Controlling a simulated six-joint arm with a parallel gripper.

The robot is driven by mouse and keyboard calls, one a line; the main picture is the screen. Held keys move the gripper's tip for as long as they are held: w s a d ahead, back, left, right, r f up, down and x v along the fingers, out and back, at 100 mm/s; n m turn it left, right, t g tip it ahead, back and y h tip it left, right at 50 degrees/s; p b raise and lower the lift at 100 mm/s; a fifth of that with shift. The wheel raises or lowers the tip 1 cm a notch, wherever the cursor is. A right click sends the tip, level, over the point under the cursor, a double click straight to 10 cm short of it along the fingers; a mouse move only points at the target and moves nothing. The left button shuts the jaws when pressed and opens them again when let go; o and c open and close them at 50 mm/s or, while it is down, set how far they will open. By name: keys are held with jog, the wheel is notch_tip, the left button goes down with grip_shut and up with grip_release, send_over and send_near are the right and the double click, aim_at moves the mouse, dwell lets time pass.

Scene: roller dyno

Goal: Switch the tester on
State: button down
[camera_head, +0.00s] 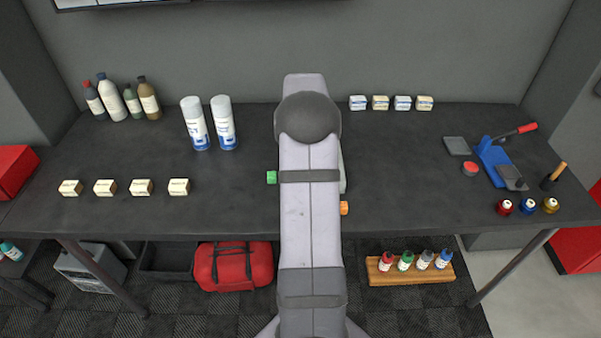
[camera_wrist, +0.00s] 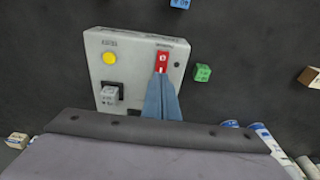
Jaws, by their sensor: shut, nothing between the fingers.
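The tester is a light grey box (camera_wrist: 133,60) in the wrist view, lying on the dark bench. On its face are a yellow round button (camera_wrist: 109,58), a red switch (camera_wrist: 162,60) with a white mark, and a grey block in a black recess (camera_wrist: 109,95). My gripper (camera_wrist: 160,78) is shut and empty, its blue-grey fingertips at the near edge of the red switch. I cannot tell whether they touch it. In the head view my arm hides the gripper and nearly all of the tester; only a pale edge (camera_head: 343,174) shows.
A green cube (camera_head: 271,177) and an orange cube (camera_head: 344,208) lie on either side of my arm. Two spray cans (camera_head: 223,123) stand behind to the left. Small boxes (camera_head: 140,187) line the front left. A blue press (camera_head: 492,162) stands at the right.

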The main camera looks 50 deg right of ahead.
jog(key=shift+f+b, duration=0.4)
jog(key=shift+f, duration=0.4)
dwell(0.4)
jog(key=shift+r, duration=0.15)
notch_tip(320, 180, up, 7)
jog(key=p, duration=0.5)
jog(key=shift+p, duration=0.35)
dwell(0.3)
